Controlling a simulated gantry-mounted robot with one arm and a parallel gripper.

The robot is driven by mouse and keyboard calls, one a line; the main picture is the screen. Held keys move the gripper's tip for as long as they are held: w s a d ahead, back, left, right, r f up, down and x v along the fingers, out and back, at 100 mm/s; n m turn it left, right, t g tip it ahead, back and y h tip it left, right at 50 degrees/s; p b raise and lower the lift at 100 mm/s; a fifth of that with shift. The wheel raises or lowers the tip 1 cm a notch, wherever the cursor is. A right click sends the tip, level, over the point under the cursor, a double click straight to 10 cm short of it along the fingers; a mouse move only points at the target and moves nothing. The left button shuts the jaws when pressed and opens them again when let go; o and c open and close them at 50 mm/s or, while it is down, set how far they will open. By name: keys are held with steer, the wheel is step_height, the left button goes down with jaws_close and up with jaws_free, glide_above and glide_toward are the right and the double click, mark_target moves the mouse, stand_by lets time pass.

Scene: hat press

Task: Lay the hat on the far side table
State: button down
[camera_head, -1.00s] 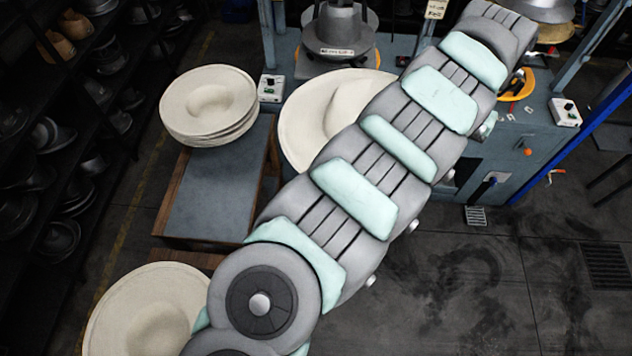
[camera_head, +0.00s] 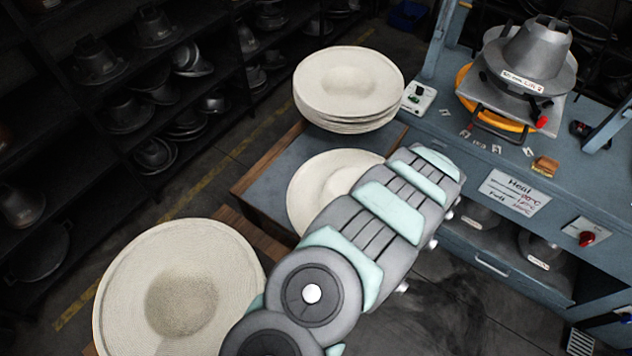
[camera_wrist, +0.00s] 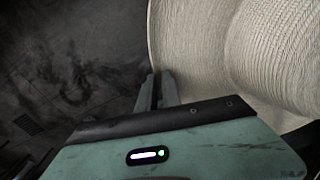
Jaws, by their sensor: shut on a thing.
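A cream hat (camera_head: 318,183), partly hidden by my arm in the head view, appears over the grey top of a wood-edged side table (camera_head: 272,178). Whether it touches the tabletop cannot be told. In the wrist view, my gripper (camera_wrist: 158,88) is shut on the left edge of the brim of this hat (camera_wrist: 195,45), whose raised crown shows at the right. The gripper is hidden behind my arm in the head view. A stack of cream hats (camera_head: 345,85) sits at the far end of the same table.
Another large cream hat (camera_head: 225,265) lies at the front left, by a second wooden edge (camera_head: 258,236). A blue press bench (camera_head: 450,130) with a metal hat form (camera_head: 535,55) stands at the right. Dark shelves of hat forms (camera_head: 150,100) line the left.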

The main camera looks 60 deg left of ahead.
mark_target(349, 191)
steer(key=s+a+f, duration=0.2)
steer(key=s+a, duration=0.1)
steer(key=a, duration=0.5)
steer(key=s+a+f+p, duration=0.1)
steer(key=s+a, duration=0.3)
steer(key=a, duration=0.5)
steer(key=shift+s+f, duration=0.15)
steer(key=shift+f, duration=0.55)
steer(key=shift+f, duration=0.2)
steer(key=c, duration=1.5)
jaws_free()
steer(key=shift+c, duration=0.2)
steer(key=shift+r, duration=0.1)
step_height(349, 191, up, 12)
steer(key=shift+r+p, duration=0.1)
steer(key=shift+p, duration=0.25)
